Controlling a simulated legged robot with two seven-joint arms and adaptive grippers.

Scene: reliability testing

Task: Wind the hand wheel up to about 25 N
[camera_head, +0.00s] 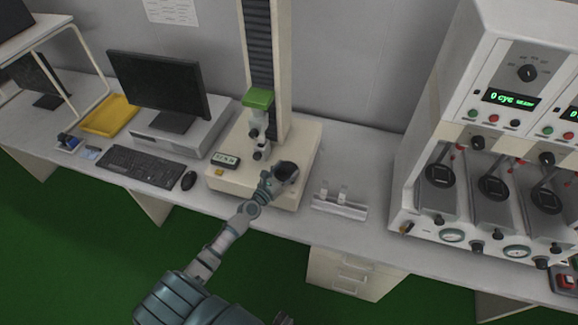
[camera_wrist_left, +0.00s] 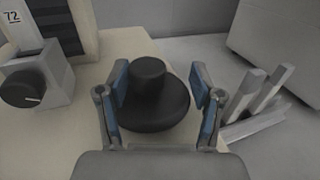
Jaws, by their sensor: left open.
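The black hand wheel (camera_head: 287,171) sits at the front right of the test stand's cream base (camera_head: 232,184). In the left wrist view the wheel (camera_wrist_left: 155,105) is a round black disc with a raised hub. My left gripper (camera_head: 275,176) is at the wheel. In the left wrist view its blue-padded fingers (camera_wrist_left: 158,80) are apart, one on each side of the wheel. I cannot tell whether they touch it. A small display (camera_head: 226,160) on the base is too small to read. My right gripper is not in view.
The stand's column (camera_head: 265,60) carries a green block (camera_head: 258,98) above a grip fixture (camera_head: 257,135). A white holder (camera_head: 340,205) stands right of the base. A mouse (camera_head: 189,180), keyboard (camera_head: 145,167) and monitor (camera_head: 158,85) are left. A large tester (camera_head: 490,120) is right.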

